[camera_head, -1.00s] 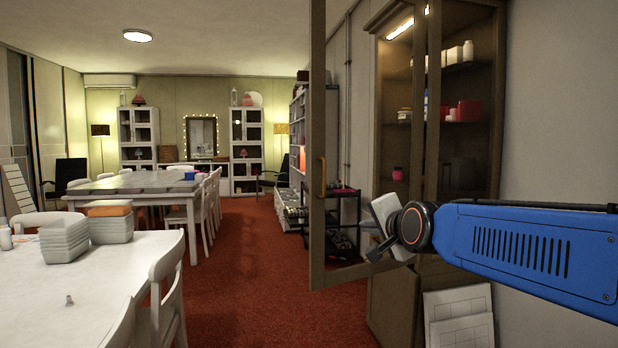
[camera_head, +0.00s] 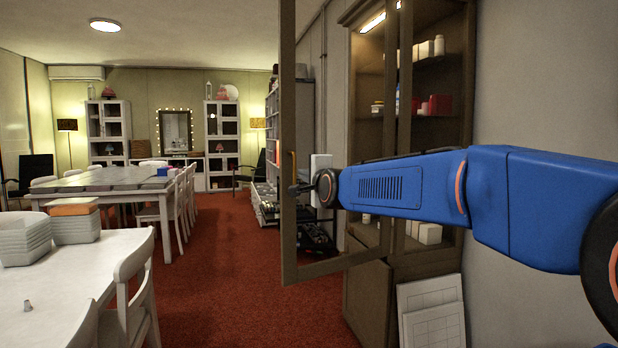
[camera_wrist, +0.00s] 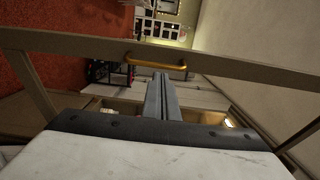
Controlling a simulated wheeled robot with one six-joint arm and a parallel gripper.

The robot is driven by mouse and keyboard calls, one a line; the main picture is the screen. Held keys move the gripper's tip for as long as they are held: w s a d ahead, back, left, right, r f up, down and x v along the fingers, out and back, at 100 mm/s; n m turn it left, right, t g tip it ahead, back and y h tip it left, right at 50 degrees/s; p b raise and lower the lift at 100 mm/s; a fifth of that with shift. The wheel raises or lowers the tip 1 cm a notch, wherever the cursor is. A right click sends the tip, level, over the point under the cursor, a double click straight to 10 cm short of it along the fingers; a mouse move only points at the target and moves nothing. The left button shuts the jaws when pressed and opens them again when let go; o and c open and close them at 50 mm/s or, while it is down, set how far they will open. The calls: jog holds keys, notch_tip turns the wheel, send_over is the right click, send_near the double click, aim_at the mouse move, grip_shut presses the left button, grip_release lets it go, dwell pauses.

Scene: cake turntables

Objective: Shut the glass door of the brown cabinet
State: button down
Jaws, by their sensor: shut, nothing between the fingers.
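The brown cabinet (camera_head: 462,120) stands against the right wall with lit shelves behind glass. Its glass door (camera_head: 287,225) is swung wide open, its free edge to the left of the cabinet. A brass handle (camera_head: 293,165) sits on that edge; it also shows in the wrist view (camera_wrist: 155,65). My gripper (camera_head: 295,190) is at the door's free edge, just below the handle. In the wrist view its fingers (camera_wrist: 162,78) are shut together and empty, their tips close to the door frame. I cannot tell whether they touch it. My arm hides part of the cabinet.
White panels (camera_head: 432,312) lean against the cabinet's base. A white table (camera_head: 60,275) with stacked containers (camera_head: 75,222) and chairs (camera_head: 130,285) stands at the left. Red carpet (camera_head: 235,285) lies open between the table and the door. A long table (camera_head: 110,184) is farther back.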

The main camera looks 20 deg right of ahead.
aim_at(295, 170)
jog(key=shift+w+a, duration=0.2)
jog(key=shift+w, duration=2.9)
